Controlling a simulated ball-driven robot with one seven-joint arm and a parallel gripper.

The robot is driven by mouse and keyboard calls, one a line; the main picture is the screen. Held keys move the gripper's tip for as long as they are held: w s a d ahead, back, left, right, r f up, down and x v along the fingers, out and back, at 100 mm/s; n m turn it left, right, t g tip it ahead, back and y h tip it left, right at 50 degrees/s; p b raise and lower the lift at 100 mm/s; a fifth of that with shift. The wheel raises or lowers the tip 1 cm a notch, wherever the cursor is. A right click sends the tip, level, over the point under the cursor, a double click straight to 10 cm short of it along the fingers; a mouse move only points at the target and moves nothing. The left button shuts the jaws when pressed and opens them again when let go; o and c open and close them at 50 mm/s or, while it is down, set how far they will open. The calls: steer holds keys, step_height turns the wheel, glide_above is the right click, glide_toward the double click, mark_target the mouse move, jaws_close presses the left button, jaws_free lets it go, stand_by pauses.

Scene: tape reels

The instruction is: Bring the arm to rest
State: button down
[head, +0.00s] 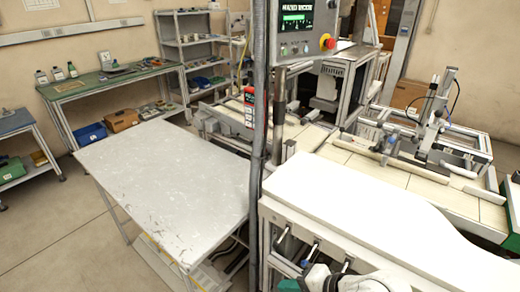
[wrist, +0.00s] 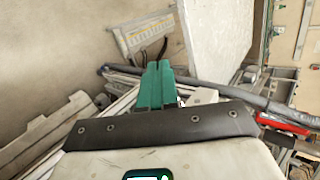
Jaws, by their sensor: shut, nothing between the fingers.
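My gripper (wrist: 155,84) shows in the wrist view as two green fingers side by side, closed together with nothing between them. It points away from the dark wrist edge towards the floor beside some metal framework. In the head view, my white and dark arm (head: 350,282) shows only at the bottom edge, low in front of the white-topped machine. The gripper's fingertips cannot be made out clearly there. I see no held object.
A bare grey table (head: 165,175) stands left of a dark upright post (head: 259,120). The white machine top (head: 370,215) is clear. A control box (head: 305,25) hangs above. A green bench (head: 110,80) and shelves (head: 190,50) stand behind. Floor at left is open.

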steer(key=s+d+f+n+g+h, duration=0.2)
steer(key=s+d+f+n+h, duration=0.1)
steer(key=s+d, duration=0.7)
steer(key=s+d+f+n+g+h+b, duration=0.1)
steer(key=s+d+f+n+h, duration=0.3)
steer(key=s, duration=1.1)
steer(key=d+f+g+h, duration=0.1)
steer(key=d+f, duration=0.2)
steer(key=d, duration=0.3)
steer(key=shift+s+d+f+h, duration=0.15)
steer(key=shift+d+f+h, duration=0.2)
steer(key=shift+h, duration=0.05)
